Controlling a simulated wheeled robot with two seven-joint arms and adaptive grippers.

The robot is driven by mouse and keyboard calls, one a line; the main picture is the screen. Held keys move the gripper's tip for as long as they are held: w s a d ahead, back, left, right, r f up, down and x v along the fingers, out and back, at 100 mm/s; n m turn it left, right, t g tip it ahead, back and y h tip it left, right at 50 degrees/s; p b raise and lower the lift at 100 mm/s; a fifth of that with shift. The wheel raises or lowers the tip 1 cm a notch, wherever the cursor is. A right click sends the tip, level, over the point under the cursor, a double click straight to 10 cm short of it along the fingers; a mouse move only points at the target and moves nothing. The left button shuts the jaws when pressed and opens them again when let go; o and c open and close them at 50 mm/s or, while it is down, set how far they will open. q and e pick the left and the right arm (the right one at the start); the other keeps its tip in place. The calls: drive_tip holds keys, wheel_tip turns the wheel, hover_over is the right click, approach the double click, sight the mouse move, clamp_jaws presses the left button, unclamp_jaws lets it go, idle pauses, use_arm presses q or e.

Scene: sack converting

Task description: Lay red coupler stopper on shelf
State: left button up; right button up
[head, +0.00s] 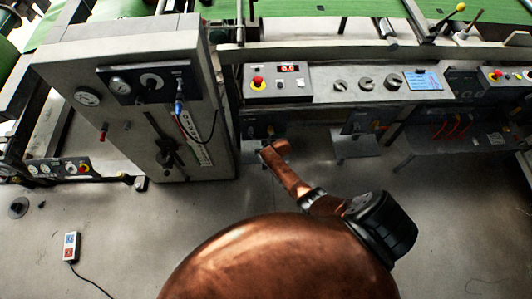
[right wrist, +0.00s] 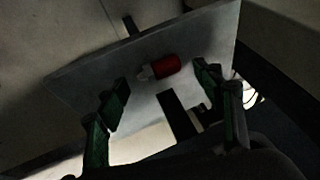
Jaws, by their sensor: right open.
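The red stopper (right wrist: 165,66), with a pale tip at its left end, lies on its side on a flat grey shelf plate (right wrist: 205,37) in the right wrist view. My right gripper (right wrist: 163,84) is open, with its green-padded fingers apart on the near side of the stopper. The stopper lies in line with the gap between the fingertips, and nothing is held. In the head view my copper arm reaches toward the machine front, and its gripper cannot be made out there. My left gripper is not in view.
A grey cabinet with gauges (head: 195,100) stands left of the arm. A control panel with a red button (head: 257,82) and dials overhangs small grey plates (head: 360,143). A pendant with a cable (head: 71,247) lies on the floor at left. Open floor lies in front.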

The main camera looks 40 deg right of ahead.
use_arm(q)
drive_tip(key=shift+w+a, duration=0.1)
use_arm(e)
drive_tip(key=v, duration=1.2)
idle(0.4)
drive_tip(key=s+a+f+n+g+p, duration=0.2)
drive_tip(key=s+f+n+p, duration=0.15)
drive_tip(key=s+f, duration=1.65)
use_arm(q)
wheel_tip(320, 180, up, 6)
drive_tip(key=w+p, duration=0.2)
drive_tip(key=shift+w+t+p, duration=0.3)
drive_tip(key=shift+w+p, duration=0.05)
drive_tip(key=shift+p, duration=0.05)
use_arm(e)
drive_tip(key=s+a+f+n+g, duration=0.1)
drive_tip(key=s+f+n, duration=0.1)
drive_tip(key=s, duration=1.5)
drive_tip(key=s+a+f+n+g, duration=0.1)
drive_tip(key=s+f+n, duration=0.1)
drive_tip(key=s, duration=1.6)
drive_tip(key=shift+f+n+g, duration=0.35)
drive_tip(key=shift+f+g, duration=0.05)
drive_tip(key=shift+f, duration=0.5)
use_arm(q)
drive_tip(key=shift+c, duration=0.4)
use_arm(e)
drive_tip(key=shift+s+a, duration=0.1)
drive_tip(key=shift+c, duration=0.4)
